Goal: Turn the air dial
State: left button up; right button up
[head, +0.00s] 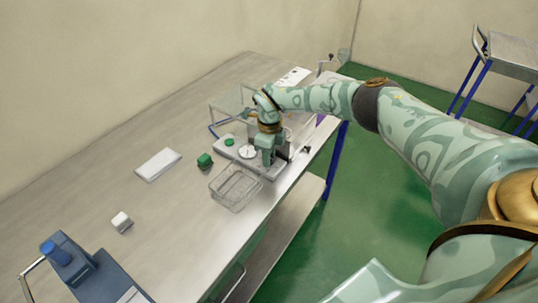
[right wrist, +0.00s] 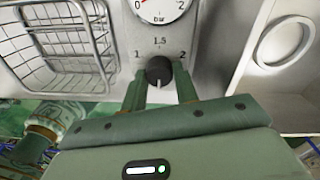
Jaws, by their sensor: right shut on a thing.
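The air dial (right wrist: 159,70) is a small black round knob in the right wrist view, under a printed scale of 1, 1.5 and 2. A pale line shows on its lower side. My right gripper (right wrist: 160,86) has its two green fingers on either side of the knob and is shut on it. A round bar gauge (right wrist: 160,8) is just above the scale, cut off by the frame. In the head view my right gripper (head: 268,160) reaches down onto the grey panel (head: 217,149) and hides the dial. My left gripper is out of view.
A wire basket (head: 213,188) stands at the panel's near side, close to the table's edge. A green block (head: 205,160), a white slab (head: 158,165) and a white cube (head: 121,222) lie to the left. A blue device (head: 90,278) is at lower left.

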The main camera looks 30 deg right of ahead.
jog(key=shift+r, duration=0.1)
dwell(0.3)
jog(key=o, duration=1)
jog(key=shift+c, duration=0.2)
notch_tip(320, 180, up, 16)
jog(key=p, duration=0.2)
jog(key=shift+w+d, duration=0.2)
jog(key=shift+d, duration=0.1)
jog(key=shift+a, duration=0.1)
